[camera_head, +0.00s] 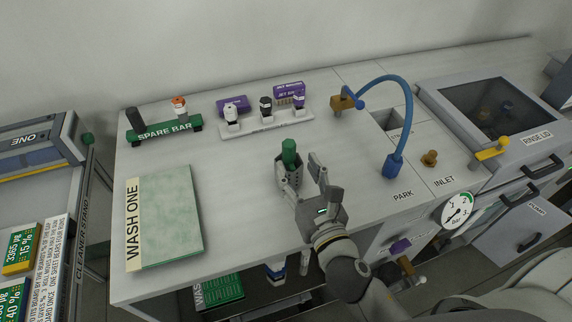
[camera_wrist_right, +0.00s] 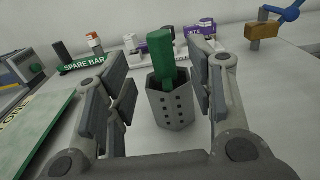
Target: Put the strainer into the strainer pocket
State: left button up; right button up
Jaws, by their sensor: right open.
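The strainer (camera_head: 287,180) is a grey perforated cup with a green handle. It stands upright on the pale bench top, and it also shows in the right wrist view (camera_wrist_right: 171,106). My right gripper (camera_head: 300,174) is open just to the right of the strainer in the head view. In the wrist view its fingers (camera_wrist_right: 158,80) stand on either side of the strainer with gaps on both sides. A dark rectangular opening (camera_head: 388,119) in the bench has a label beside it that is too small to read; I cannot tell whether it is the strainer pocket. My left gripper is not in view.
A green WASH ONE board (camera_head: 170,220) lies at the bench's left. Behind are the SPARE BAR rack (camera_head: 165,132) and a white rack (camera_head: 265,124) with several nozzles. A blue hose (camera_head: 408,105) arches near the opening. The INLET valve (camera_head: 429,158) and lidded sink (camera_head: 495,105) are right.

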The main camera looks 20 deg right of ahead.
aim_at(291, 153)
jog(key=shift+w, duration=0.85)
jog(key=w, duration=0.1)
jog(key=w+p, duration=0.1)
jog(key=w, duration=0.1)
jog(key=w+p, duration=0.1)
jog(key=shift+w+r, duration=0.25)
jog(key=shift+w, duration=0.4)
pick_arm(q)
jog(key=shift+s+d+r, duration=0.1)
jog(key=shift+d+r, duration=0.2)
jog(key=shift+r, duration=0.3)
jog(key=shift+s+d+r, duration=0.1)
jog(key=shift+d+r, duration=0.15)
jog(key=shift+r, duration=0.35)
pick_arm(e)
jog(key=shift+f, duration=0.1)
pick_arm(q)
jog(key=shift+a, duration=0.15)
pick_arm(e)
jog(key=shift+c, duration=0.3)
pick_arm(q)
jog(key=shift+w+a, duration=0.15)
pick_arm(e)
grip_shut()
